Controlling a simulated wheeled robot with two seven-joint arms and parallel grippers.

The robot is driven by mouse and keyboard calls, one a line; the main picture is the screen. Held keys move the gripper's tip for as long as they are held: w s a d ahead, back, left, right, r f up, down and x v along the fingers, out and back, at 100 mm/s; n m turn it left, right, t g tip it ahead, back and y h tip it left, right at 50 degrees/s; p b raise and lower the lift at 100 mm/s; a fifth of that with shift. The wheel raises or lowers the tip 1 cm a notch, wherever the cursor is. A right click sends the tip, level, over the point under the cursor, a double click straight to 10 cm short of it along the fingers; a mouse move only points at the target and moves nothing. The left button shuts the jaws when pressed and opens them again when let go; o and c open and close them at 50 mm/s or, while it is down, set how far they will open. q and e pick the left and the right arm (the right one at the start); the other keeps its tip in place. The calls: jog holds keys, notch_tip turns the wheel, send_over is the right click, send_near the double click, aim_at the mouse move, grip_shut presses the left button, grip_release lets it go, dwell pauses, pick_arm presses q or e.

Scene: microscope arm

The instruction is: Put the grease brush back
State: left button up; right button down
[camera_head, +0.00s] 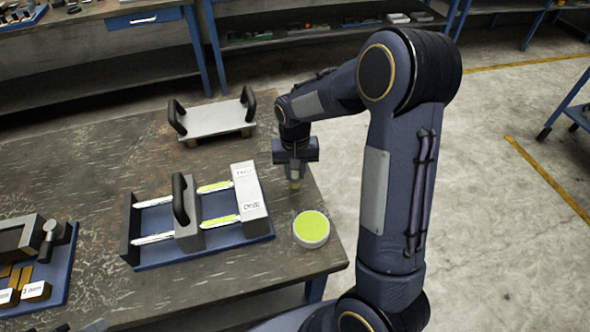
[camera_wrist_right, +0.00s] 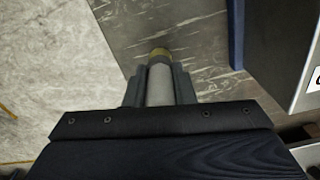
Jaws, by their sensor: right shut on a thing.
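My right gripper (camera_head: 296,170) is above the table's right edge, between the blue-based device and the floor side. It is shut on a pale cylinder with a yellowish end, seemingly the grease brush (camera_head: 295,184). In the right wrist view the brush (camera_wrist_right: 160,82) stands between the two fingers (camera_wrist_right: 160,90), its yellowish tip pointing away from the palm. I cannot tell whether the tip touches the table. A round tin (camera_head: 311,229) with a yellow-green top, possibly grease, sits near the table's right edge, in front of the gripper. My left gripper is not in view.
A slide device (camera_head: 250,190) with two rails, greased yellow-green in part, and a black-handled carriage (camera_head: 186,212) stands left of the gripper. A plate with two black handles (camera_head: 215,118) lies behind. A blue tray (camera_head: 62,262) with parts is at far left.

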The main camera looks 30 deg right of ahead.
jog(key=shift+f, duration=0.1)
jog(key=shift+f, duration=0.15)
jog(key=c, duration=1.2)
grip_release()
notch_tip(320, 180, up, 12)
jog(key=shift+r, duration=0.2)
jog(key=s+a+r+n+t+y, duration=0.1)
jog(key=s+a+t+y, duration=0.1)
jog(key=s, duration=0.9)
jog(key=s+a+r+n+t+y, duration=0.1)
jog(key=s+a, duration=0.4)
jog(key=s, duration=0.6)
jog(key=n+t, duration=0.1)
jog(key=t, duration=0.1)
jog(key=shift+a+t+y, duration=0.15)
jog(key=shift+t+y, duration=0.15)
jog(key=shift+y, duration=0.1)
